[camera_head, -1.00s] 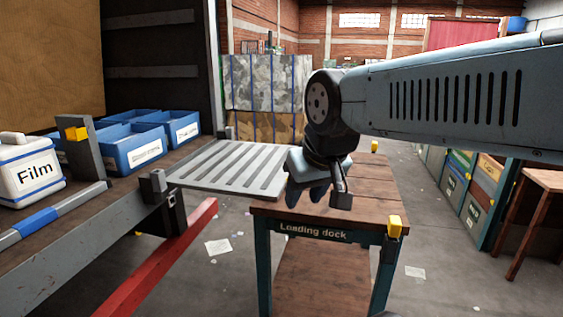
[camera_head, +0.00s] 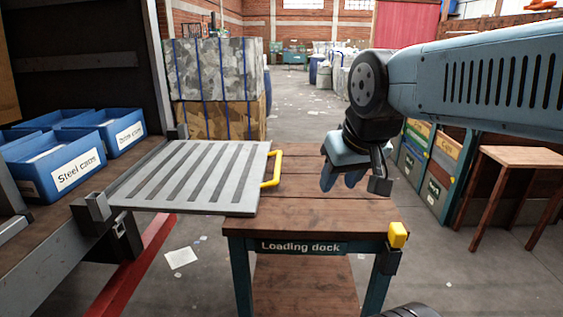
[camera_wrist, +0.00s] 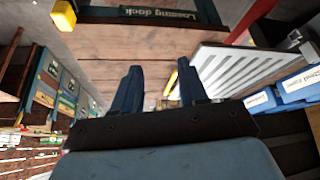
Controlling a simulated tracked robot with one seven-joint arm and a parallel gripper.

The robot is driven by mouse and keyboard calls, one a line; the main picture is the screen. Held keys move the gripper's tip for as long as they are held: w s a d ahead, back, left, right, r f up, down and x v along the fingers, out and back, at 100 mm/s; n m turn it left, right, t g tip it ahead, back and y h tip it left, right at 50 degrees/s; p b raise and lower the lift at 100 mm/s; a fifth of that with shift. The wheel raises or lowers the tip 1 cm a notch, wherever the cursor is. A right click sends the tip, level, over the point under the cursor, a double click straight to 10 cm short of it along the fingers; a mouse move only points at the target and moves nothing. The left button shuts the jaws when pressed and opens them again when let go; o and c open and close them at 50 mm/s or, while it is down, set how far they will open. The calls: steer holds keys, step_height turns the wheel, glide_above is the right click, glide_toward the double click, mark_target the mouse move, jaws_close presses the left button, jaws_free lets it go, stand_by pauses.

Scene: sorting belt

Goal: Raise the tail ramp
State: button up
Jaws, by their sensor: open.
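The tail ramp (camera_head: 190,177) is a grey slotted plate lying flat, bridging from the truck bed at left to the loading dock table (camera_head: 325,213). Its yellow handle (camera_head: 276,169) stands at its right edge, over the table top. My gripper (camera_head: 350,180) is open and empty above the table, to the right of the handle and apart from it. In the wrist view my two fingers (camera_wrist: 160,88) point over the wooden top, with the ramp (camera_wrist: 235,68) to their right and part of the yellow handle (camera_wrist: 172,82) showing between them.
Blue bins (camera_head: 60,165) stand on the truck bed at left. A yellow block (camera_head: 397,235) sits on the table's front right corner. A wooden stool (camera_head: 520,158) and coloured bins (camera_head: 432,160) stand at right. Bales (camera_head: 215,90) stand behind the ramp. The table top right of the handle is clear.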

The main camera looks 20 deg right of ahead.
steer(key=shift+o, duration=0.6)
steer(key=shift+w, duration=0.1)
steer(key=w+d+r+m+g, duration=0.1)
steer(key=w+r, duration=0.3)
steer(key=w, duration=0.7)
steer(key=m+g+y, duration=0.2)
steer(key=m+g, duration=0.1)
steer(key=g, duration=0.1)
glide_above(278, 166)
steer(key=d, duration=0.3)
step_height(278, 166, down, 11)
steer(key=a+f, duration=0.1)
steer(key=f, duration=0.3)
steer(key=a+f, duration=0.1)
steer(key=f, duration=0.7)
steer(key=shift+a+f, duration=0.25)
steer(key=shift+a, duration=0.15)
steer(key=shift+c, duration=0.5)
